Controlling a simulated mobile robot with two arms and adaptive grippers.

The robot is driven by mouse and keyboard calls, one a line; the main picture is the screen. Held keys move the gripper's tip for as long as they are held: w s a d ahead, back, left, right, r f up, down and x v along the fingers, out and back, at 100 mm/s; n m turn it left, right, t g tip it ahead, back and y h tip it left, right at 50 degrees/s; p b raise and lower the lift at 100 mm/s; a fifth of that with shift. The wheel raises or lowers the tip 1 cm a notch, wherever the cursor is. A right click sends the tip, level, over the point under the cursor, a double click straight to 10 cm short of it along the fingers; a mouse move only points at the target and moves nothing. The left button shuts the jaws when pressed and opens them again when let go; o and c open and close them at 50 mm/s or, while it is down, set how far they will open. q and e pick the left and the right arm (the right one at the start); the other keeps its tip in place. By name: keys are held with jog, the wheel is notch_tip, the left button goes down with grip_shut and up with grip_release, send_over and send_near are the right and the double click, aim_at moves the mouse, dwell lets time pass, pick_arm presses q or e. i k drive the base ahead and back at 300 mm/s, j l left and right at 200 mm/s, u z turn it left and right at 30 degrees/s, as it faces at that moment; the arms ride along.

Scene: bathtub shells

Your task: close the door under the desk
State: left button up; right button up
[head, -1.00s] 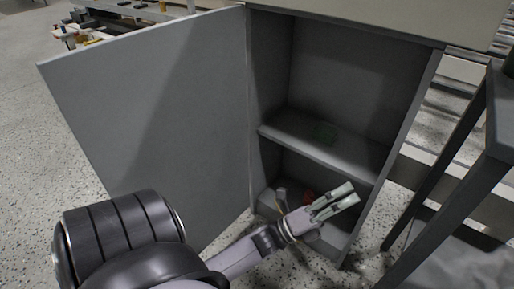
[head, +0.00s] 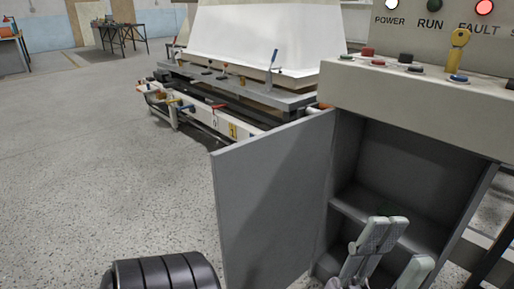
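The grey door (head: 265,205) of the cabinet under the desk stands wide open, swung out to the left from its hinge edge. The grey cabinet (head: 400,170) shows its open inside, with one shelf (head: 350,213) across it.
The desk panel (head: 430,105) above the cabinet carries buttons, a yellow key switch (head: 458,45) and lamps. A dark-legged stand (head: 490,262) is close at the right. A machine with a white shell (head: 260,35) stands behind the door. Speckled floor (head: 110,150) is free at the left.

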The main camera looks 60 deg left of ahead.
aim_at(269, 186)
jog(key=k+j, duration=0.3)
jog(key=j, duration=0.15)
jog(key=k+j, duration=0.35)
jog(key=i+j, duration=0.1)
jog(key=j, duration=0.85)
jog(key=i+j, duration=0.15)
jog(key=j, duration=0.35)
jog(key=i+j, duration=0.1)
jog(key=j, duration=0.35)
